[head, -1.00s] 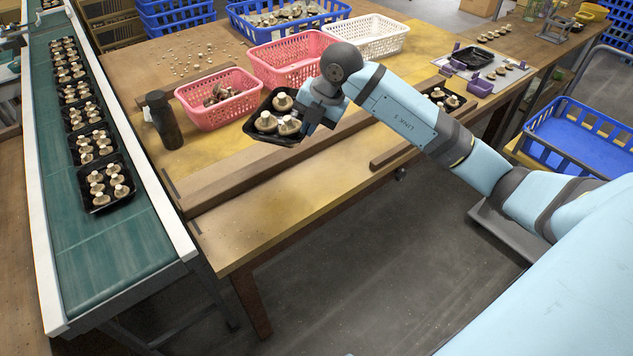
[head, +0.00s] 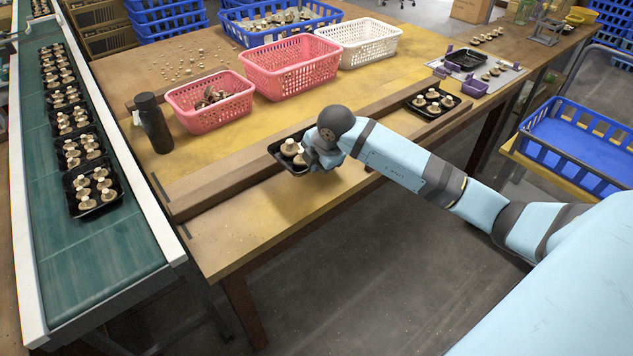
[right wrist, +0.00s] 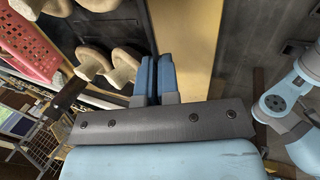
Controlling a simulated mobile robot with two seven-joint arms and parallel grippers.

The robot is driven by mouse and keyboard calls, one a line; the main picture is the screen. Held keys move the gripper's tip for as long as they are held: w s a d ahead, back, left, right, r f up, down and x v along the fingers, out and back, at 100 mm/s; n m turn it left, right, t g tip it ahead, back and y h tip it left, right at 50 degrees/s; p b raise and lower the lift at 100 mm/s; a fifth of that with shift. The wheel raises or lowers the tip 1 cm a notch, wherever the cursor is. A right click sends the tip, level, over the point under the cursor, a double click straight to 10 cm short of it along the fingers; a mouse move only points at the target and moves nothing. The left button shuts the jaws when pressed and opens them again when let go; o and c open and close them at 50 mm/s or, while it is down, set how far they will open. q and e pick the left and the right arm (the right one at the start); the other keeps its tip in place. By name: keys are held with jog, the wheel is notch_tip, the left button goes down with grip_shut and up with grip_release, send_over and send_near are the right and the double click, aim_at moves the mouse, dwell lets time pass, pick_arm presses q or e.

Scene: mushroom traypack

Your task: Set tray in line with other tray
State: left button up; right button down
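A black tray of mushrooms (head: 277,159) is held at the end of my right arm, by the wooden rail near the table's front edge. My right gripper (head: 318,160) is at the tray's right side and partly hides it. In the right wrist view, its two blue fingers (right wrist: 155,78) are close together at the wall of the dark tray (right wrist: 115,28), with mushrooms beside them. I cannot tell whether the tray touches the table. Another black tray of mushrooms (head: 418,108) rests farther right along the table's front side. My left gripper is not in view.
A green conveyor (head: 90,265) on the left carries a row of filled black trays. Pink baskets (head: 210,120), a white basket (head: 368,60) and a dark bottle (head: 155,130) stand behind the rail (head: 215,185). The front table strip left of the held tray is clear.

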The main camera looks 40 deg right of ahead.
notch_tip(320, 180, down, 2)
jog(key=shift+f, duration=1.95)
jog(key=shift+f+b, duration=0.1)
jog(key=shift+b, duration=0.25)
jog(key=shift+f, duration=0.4)
jog(key=c, duration=1.4)
grip_release()
jog(key=shift+r, duration=0.1)
jog(key=shift+o, duration=0.2)
jog(key=shift+r, duration=0.15)
